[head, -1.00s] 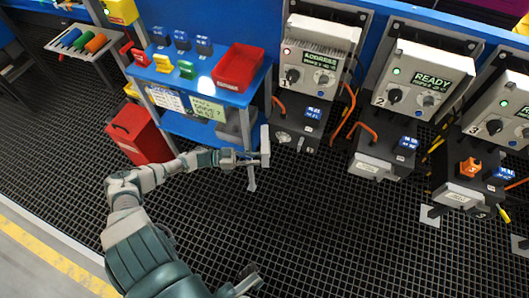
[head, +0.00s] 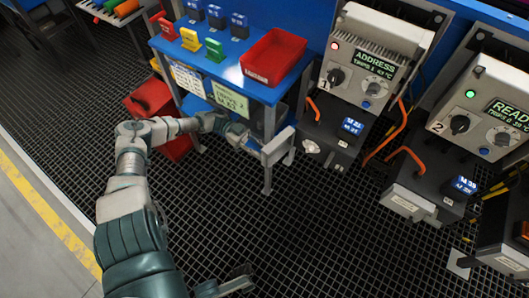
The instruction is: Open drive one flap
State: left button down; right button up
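Drive one (head: 375,52) is the grey box marked 1, with a red lamp and a display reading ADDRESS. Its dark lower housing (head: 325,135) carries blue tags, and a pale round part (head: 311,147) shows at its front. I cannot make out a separate flap on it. My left gripper (head: 271,160) has its pale fingers spread, just left of this housing and in front of the table's legs. It looks empty, and I cannot tell whether it touches the housing. My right gripper (head: 238,279) shows partly at the bottom edge, low over the floor; its finger state is unclear.
A blue table (head: 225,68) with a red tray (head: 274,56) and coloured holders stands behind my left arm. A red bin (head: 150,100) is beside it. Drive two (head: 480,110), with a green lamp, stands right. Orange cables (head: 393,133) run between the drives. The grid floor (head: 330,240) in front is clear.

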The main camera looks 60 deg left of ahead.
pick_arm(q)
jog(key=shift+w+d+r, duration=0.1)
jog(key=shift+d, duration=0.3)
jog(key=c, duration=1)
grip_release()
jog(key=shift+d+r, duration=0.1)
jog(key=shift+d, duration=0.1)
jog(key=v, duration=0.8)
jog(key=shift+w, duration=0.15)
jog(key=shift+a+f, duration=0.1)
jog(key=shift+f, duration=0.15)
jog(key=shift+c, duration=0.4)
